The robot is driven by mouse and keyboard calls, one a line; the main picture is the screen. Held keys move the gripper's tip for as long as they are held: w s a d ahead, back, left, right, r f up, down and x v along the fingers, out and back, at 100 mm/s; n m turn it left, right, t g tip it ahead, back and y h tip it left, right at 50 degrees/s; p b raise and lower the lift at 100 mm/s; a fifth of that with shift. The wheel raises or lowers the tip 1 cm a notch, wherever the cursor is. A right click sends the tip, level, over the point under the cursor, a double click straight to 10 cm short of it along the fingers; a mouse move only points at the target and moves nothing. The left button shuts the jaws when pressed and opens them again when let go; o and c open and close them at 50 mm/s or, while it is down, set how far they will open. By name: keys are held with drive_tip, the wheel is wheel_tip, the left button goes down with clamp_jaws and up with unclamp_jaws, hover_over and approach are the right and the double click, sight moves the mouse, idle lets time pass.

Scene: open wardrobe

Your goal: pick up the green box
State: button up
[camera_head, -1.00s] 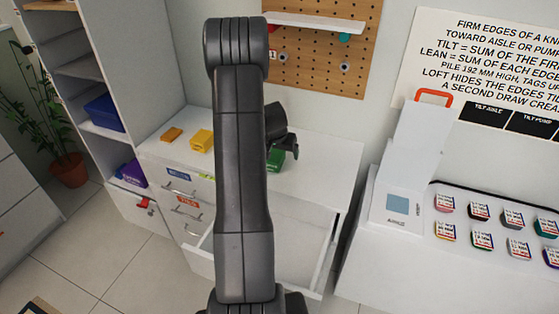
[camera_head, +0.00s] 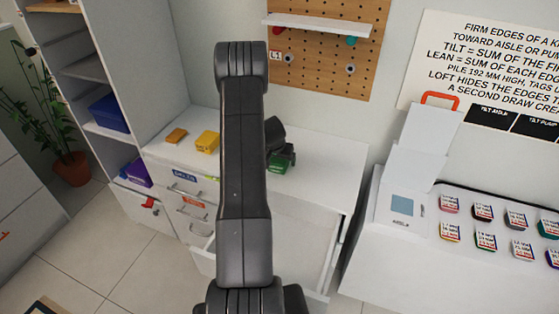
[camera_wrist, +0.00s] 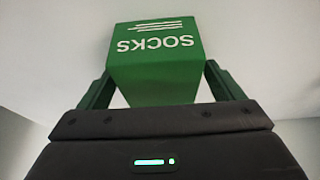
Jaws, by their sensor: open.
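The green box (camera_wrist: 155,62), with upside-down "SOCKS" lettering, stands on the white cabinet top in the wrist view. My gripper (camera_wrist: 157,85) is open there, with one finger on each side of the box's near part. I cannot tell whether the fingers touch it. In the head view, the green box (camera_head: 279,164) shows just right of my arm, and my gripper (camera_head: 283,157) is at it, partly covering it.
A yellow box (camera_head: 207,142) and an orange box (camera_head: 176,135) lie on the cabinet top (camera_head: 325,155) to the left. An open drawer (camera_head: 300,245) sticks out below. A pegboard (camera_head: 345,70) with a shelf hangs behind. A white table (camera_head: 385,265) with several small labelled items stands right.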

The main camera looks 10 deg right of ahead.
drive_tip(key=shift+c, duration=0.5)
drive_tip(key=c, duration=1)
drive_tip(key=shift+r, duration=0.1)
